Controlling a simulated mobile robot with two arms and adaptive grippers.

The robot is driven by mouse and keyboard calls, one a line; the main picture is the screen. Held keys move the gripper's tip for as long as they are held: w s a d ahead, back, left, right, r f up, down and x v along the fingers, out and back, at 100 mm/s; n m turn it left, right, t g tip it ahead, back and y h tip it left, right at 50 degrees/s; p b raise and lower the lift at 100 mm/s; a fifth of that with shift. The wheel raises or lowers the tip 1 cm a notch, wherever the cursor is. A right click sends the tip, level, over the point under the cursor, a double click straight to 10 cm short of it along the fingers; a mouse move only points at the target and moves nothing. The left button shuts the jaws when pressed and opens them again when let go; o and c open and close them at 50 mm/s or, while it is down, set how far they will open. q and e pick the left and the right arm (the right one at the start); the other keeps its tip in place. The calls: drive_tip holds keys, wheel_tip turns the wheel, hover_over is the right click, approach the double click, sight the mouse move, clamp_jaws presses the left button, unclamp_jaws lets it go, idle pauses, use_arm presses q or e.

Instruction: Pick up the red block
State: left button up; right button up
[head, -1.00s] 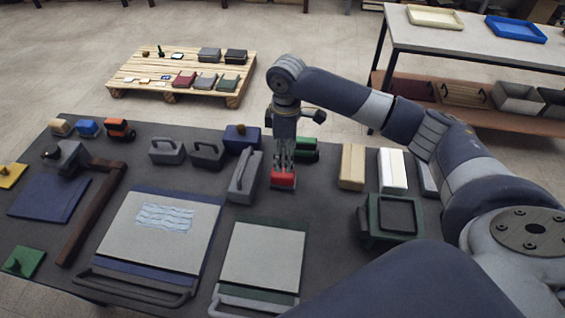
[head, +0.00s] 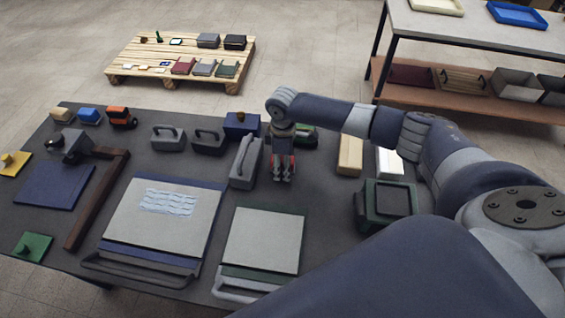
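The red block (head: 294,161) is on the dark table (head: 330,210), mostly hidden behind my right gripper (head: 283,178). Only slivers of red show at either side of the gripper. My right gripper points down, its fingertips low over the table at the block. A small gap shows between the fingertips, but whether they press on the block cannot be seen. My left gripper is out of view.
A grey handled block (head: 246,163) stands close to the left of the gripper. A green object (head: 306,135) and a blue block (head: 241,124) sit behind. A tan block (head: 350,155) and a dark green frame-like object (head: 386,205) lie to the right. Flat panels (head: 264,240) lie in front.

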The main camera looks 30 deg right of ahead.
drive_tip(key=shift+c, duration=0.2)
drive_tip(key=c, duration=1.2)
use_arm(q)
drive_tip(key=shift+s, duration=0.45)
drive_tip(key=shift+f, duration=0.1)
use_arm(e)
drive_tip(key=shift+r, duration=0.1)
drive_tip(key=shift+r, duration=0.5)
wheel_tip(320, 180, up, 2)
drive_tip(key=shift+r+b, duration=0.25)
drive_tip(key=shift+b, duration=0.4)
use_arm(q)
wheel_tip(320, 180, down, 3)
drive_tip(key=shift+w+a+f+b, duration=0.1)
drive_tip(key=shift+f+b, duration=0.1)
drive_tip(key=shift+b, duration=0.9)
use_arm(e)
drive_tip(key=s+a, duration=0.3)
drive_tip(key=a, duration=0.1)
drive_tip(key=s+a+r, duration=0.1)
drive_tip(key=s+a, duration=0.2)
drive_tip(key=a, duration=0.1)
drive_tip(key=s+a, duration=0.4)
drive_tip(key=shift+a+r, duration=0.2)
drive_tip(key=shift+a, duration=0.1)
